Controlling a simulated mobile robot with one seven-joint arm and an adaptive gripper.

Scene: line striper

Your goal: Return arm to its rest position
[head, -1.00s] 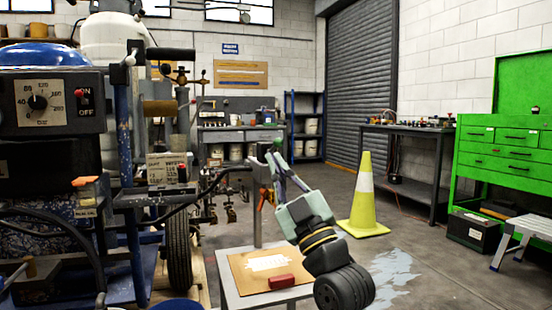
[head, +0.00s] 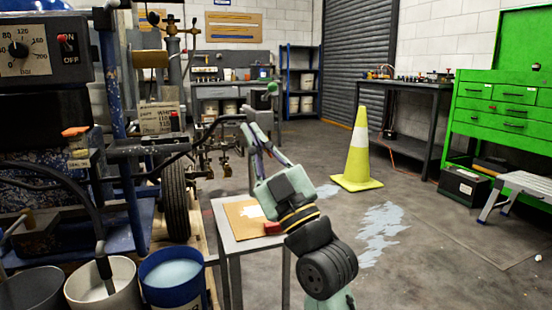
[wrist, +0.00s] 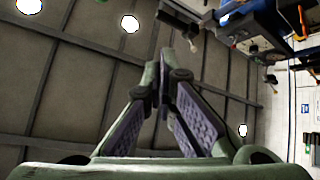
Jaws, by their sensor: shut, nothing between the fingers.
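My gripper (head: 249,130) points upward in the head view, raised above the small table near the line striper. In the wrist view my gripper (wrist: 166,62) has its fingertips together with nothing between them, against the ceiling. The line striper (head: 45,130) stands at the left, with a pressure dial (head: 18,49) and an ON/OFF switch on its dark panel. My arm hides part of the small table.
The small table (head: 227,241) carries a brown board (head: 238,226) and a red block, partly hidden. Buckets, including a blue one (head: 173,281), stand at lower left. A yellow cone (head: 357,155), green cabinet (head: 495,110) and step stool (head: 520,190) are at right. Floor between is open, with pale patches.

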